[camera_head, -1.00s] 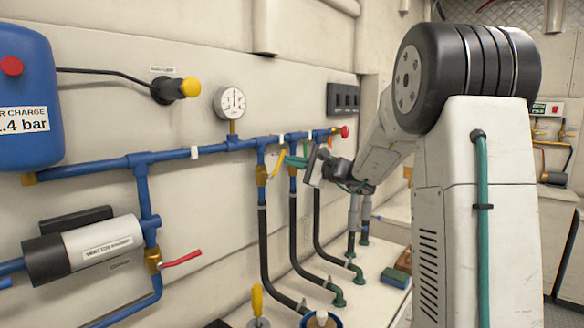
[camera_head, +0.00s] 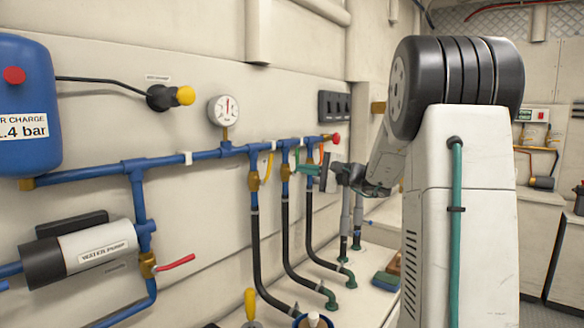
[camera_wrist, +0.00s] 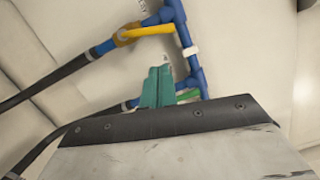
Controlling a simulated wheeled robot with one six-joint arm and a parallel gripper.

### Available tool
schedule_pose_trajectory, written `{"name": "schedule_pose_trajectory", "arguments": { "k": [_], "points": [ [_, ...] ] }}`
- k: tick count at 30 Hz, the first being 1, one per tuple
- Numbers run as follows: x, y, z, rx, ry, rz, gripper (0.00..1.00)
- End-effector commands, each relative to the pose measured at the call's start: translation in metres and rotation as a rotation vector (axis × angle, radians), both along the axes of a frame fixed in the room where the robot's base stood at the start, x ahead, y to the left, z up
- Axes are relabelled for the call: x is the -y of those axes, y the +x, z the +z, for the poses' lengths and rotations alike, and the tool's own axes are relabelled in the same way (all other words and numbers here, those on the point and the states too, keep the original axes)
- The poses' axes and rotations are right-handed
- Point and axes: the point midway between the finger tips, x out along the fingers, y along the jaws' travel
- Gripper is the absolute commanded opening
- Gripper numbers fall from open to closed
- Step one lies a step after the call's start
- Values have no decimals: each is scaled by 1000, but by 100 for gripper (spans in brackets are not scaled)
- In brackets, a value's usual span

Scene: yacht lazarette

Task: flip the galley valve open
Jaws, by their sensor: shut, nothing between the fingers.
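Several small lever valves hang under the blue manifold pipe (camera_head: 205,155). One has a yellow lever (camera_head: 270,166) on a brass body (camera_head: 254,181); the lever lies close along its branch pipe and also shows in the wrist view (camera_wrist: 150,31). Another has a green lever (camera_wrist: 189,96), partly hidden behind my fingers in the wrist view. An orange lever (camera_head: 321,153) is farther right. I cannot read which valve is the galley one. My gripper (camera_head: 300,168), with teal fingers (camera_wrist: 158,72), is shut and empty beside the green-lever valve. Contact with the lever cannot be told.
Black hoses (camera_head: 256,245) run down from the valves to the ledge. A pressure gauge (camera_head: 224,110), a water pump (camera_head: 92,250) and a red-lever valve (camera_head: 176,262) are left of my gripper. A yellow-handled tool (camera_head: 250,303) stands on the ledge below.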

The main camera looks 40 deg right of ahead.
Motion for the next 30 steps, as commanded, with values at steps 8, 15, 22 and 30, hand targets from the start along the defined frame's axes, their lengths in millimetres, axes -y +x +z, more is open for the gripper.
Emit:
{"name": "schedule_pose_trajectory", "arguments": {
  "k": [8, 15, 22, 30],
  "points": [
    [25, -47, -4, -1, 1, -8, 0],
    [29, -58, -4, -1, 2, -4, 0],
    [28, -58, -4, -1, 2, -3, 0],
    [28, -57, -4, -1, 2, -3, 0]
  ]
}}
